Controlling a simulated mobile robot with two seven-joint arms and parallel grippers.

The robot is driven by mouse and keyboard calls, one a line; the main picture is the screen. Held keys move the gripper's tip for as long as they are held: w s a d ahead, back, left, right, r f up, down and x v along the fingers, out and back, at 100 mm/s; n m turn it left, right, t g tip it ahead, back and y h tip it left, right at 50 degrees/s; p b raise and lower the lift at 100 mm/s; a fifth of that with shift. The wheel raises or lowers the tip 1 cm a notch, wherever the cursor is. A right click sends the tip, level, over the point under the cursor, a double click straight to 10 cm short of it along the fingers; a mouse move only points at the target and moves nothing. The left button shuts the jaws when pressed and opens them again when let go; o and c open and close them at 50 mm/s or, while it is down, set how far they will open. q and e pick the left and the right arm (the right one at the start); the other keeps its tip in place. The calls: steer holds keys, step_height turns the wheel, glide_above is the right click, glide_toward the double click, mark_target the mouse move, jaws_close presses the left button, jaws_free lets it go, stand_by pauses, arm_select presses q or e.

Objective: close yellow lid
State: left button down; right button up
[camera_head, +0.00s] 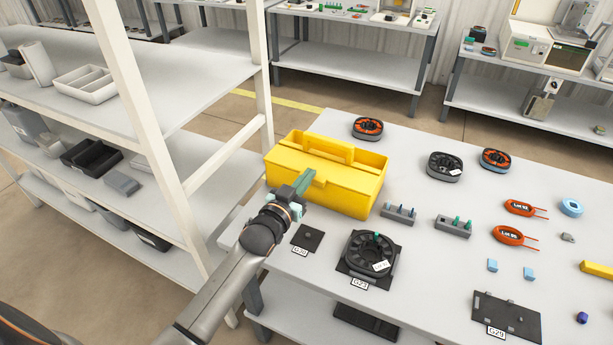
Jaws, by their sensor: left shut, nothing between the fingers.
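A yellow toolbox (345,200) stands at the left back corner of the grey table. Its yellow lid (345,172), with a raised handle (328,147), lies over the top of the box; I cannot tell whether it is fully down. My left gripper (306,180) is at the front side of the box, close to the lid's front edge near the latch. Its fingers are shut and empty; whether they touch the box is unclear. They hide part of the box front. My right gripper is not in view.
A black part (371,253) on a dark mat and a small dark plate (307,238) lie in front of the box. Grey holders (398,213) stand to its right. A white shelf post (257,70) rises behind left. Spools (444,165) lie farther right.

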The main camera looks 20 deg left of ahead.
arm_select(q)
steer(key=s+d+f+g+p, duration=0.2)
steer(key=s+f, duration=0.2)
steer(key=s, duration=0.6)
steer(key=s+d+f+m+g+h+p, duration=0.1)
steer(key=s+f, duration=0.4)
steer(key=s, duration=0.5)
steer(key=s+d+f+g+p, duration=0.3)
steer(key=s+d+f+g, duration=0.1)
steer(key=s, duration=0.7)
steer(key=shift+f+g, duration=0.15)
steer(key=shift+g, duration=0.45)
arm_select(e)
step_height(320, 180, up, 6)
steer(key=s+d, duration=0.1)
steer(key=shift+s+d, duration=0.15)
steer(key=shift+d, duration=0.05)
arm_select(q)
steer(key=shift+d, duration=0.1)
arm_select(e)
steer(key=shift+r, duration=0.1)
